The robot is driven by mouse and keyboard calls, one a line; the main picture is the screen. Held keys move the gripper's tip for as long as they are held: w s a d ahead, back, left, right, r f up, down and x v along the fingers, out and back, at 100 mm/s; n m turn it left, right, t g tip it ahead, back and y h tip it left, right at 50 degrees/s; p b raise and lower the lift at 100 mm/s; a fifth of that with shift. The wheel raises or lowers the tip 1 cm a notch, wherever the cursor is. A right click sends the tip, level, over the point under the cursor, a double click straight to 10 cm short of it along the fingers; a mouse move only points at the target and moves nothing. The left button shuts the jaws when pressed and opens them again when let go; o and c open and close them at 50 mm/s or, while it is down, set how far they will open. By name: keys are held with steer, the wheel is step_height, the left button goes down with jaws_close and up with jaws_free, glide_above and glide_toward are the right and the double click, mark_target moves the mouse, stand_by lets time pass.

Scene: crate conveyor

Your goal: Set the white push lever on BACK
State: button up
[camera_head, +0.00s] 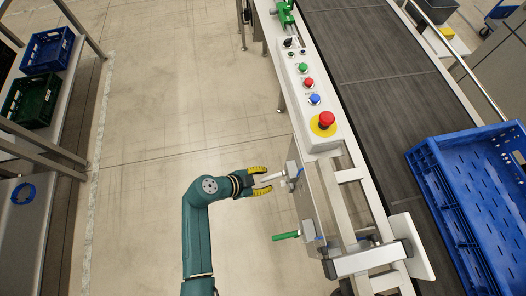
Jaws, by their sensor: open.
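The white push lever (273,177) sticks out to the left from its grey bracket on the side of the conveyor frame. My gripper (264,182) is open at the lever's free end. One yellow-padded finger shows above the lever and the other below it in the picture. I cannot tell whether either finger touches the lever. The lever's inner end meets the bracket (292,172). No BACK marking is readable.
A second lever with a green handle (286,235) sticks out just below. The control panel (318,143) carries several buttons and a red emergency stop (326,119). Open floor lies left.

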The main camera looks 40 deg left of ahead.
steer(key=v, duration=1.2)
stand_by(0.5)
